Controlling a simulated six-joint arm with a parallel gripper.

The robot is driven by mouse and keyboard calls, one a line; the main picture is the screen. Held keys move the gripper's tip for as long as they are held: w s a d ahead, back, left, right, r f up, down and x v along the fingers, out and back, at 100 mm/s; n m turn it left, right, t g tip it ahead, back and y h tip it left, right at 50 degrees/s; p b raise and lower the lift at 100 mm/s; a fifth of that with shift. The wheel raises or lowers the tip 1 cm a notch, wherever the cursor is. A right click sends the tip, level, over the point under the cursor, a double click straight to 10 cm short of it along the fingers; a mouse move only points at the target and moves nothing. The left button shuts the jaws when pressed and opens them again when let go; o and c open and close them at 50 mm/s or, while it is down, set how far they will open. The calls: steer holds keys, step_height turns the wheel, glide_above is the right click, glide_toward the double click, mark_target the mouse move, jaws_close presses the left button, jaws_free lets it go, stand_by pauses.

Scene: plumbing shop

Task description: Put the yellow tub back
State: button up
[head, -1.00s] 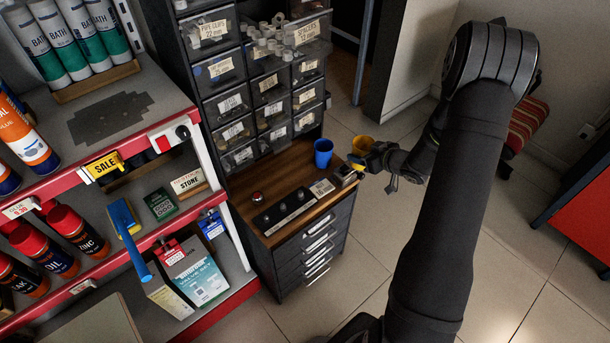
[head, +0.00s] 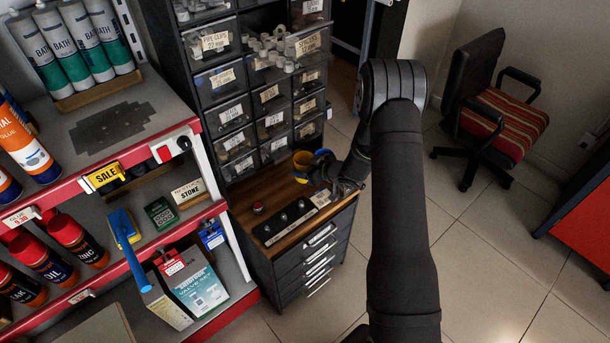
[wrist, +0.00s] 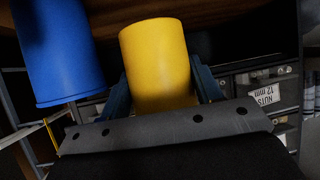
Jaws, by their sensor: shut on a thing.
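The yellow tub (head: 301,160) is in my gripper (head: 314,178), over the wooden top of the drawer cabinet. In the wrist view the yellow tub (wrist: 157,65) sits between the two blue fingers of my gripper (wrist: 160,88), which are shut on it. A blue cup (wrist: 62,50) is close beside the tub at the left in the wrist view. In the head view the blue cup (head: 322,154) is partly hidden behind my gripper. I cannot tell whether the tub touches the wooden top.
The wooden cabinet top (head: 240,196) holds a black panel with knobs (head: 284,219) and a red button (head: 257,207) near its front. Labelled small-parts drawers (head: 265,95) rise behind it. A red-edged shelf (head: 150,140) stands at the left. Open floor lies to the right, with an office chair (head: 495,115).

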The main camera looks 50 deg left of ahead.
steer(key=shift+f, duration=2)
steer(key=shift+f, duration=0.2)
steer(key=o, duration=0.7)
steer(key=shift+r, duration=0.15)
steer(key=v, duration=1.2)
